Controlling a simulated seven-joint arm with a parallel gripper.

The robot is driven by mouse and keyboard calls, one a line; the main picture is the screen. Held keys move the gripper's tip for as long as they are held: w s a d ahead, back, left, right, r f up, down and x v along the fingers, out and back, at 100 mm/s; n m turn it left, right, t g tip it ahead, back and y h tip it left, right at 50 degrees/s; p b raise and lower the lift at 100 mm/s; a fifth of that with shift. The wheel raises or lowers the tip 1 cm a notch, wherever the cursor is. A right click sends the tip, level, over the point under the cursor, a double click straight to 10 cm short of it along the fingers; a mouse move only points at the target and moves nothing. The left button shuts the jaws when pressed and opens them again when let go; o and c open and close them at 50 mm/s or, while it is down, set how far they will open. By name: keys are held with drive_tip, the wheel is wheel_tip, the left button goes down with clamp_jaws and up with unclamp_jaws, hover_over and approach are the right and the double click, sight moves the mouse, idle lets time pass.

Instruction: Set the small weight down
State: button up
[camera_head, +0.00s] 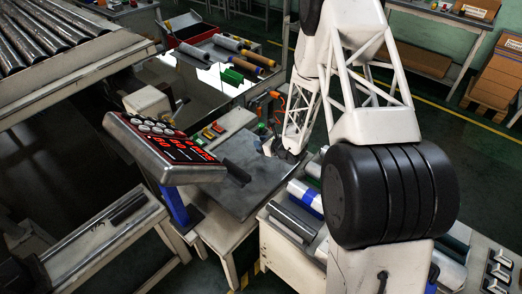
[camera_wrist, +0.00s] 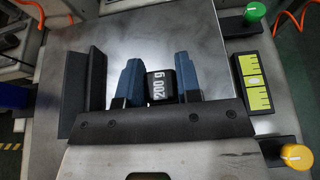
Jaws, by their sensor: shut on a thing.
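The small weight (camera_wrist: 161,86) is a black block with "200 g" printed in white. In the wrist view it sits between the two blue fingertips of my gripper (camera_wrist: 153,82), which is shut on it. A grey metal tabletop (camera_wrist: 205,50) lies beneath; I cannot tell whether the weight touches it. In the head view my gripper (camera_head: 272,147) is small and low over the right part of the same tabletop. The weight cannot be made out there.
A black channel-shaped block (camera_wrist: 72,95) stands left of my gripper; it also shows in the head view (camera_head: 237,171). Right are a yellow-green marked plate (camera_wrist: 253,83), a green knob (camera_wrist: 254,14) and a yellow knob (camera_wrist: 295,156). A console with red digits (camera_head: 175,150) stands left of the tabletop.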

drive_tip(key=shift+f, duration=0.25)
drive_tip(key=shift+f, duration=1.95)
drive_tip(key=shift+f, duration=0.15)
drive_tip(key=o, duration=1)
drive_tip(key=shift+v, duration=6)
